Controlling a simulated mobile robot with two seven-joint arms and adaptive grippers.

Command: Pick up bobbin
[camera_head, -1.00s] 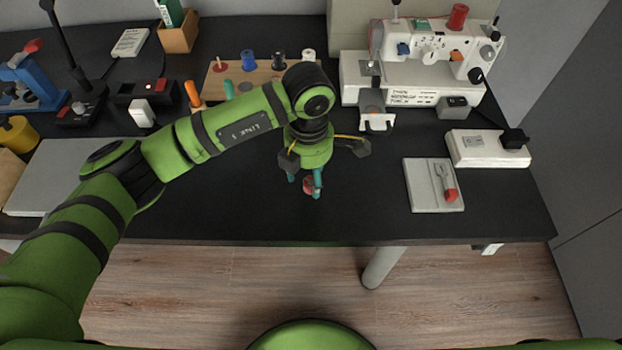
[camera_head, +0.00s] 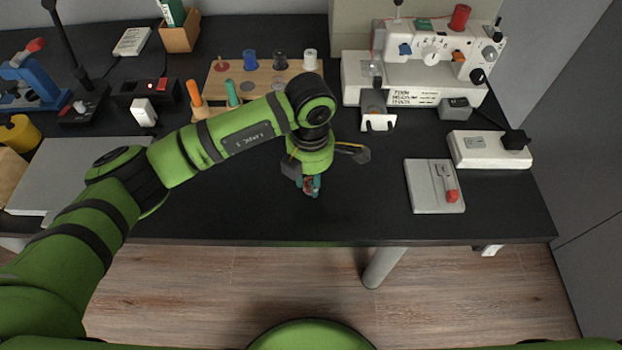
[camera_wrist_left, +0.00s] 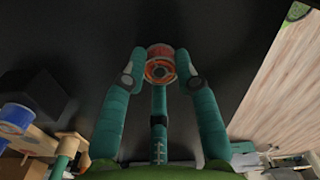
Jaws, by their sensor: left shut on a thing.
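The bobbin (camera_wrist_left: 160,67) is small, with a red-orange rim and a dark centre in the left wrist view. My left gripper (camera_wrist_left: 158,70) is shut on it, with teal fingers on either side. In the head view my left gripper (camera_head: 308,188) points down over the front middle of the black table, and the bobbin shows as a small red patch between the fingertips, mostly hidden. I cannot tell whether the bobbin still touches the table. My right gripper is not in view.
A wooden rack (camera_head: 214,84) with spools stands behind. A white sewing machine (camera_head: 415,78) is at the back right. The table's front middle is clear.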

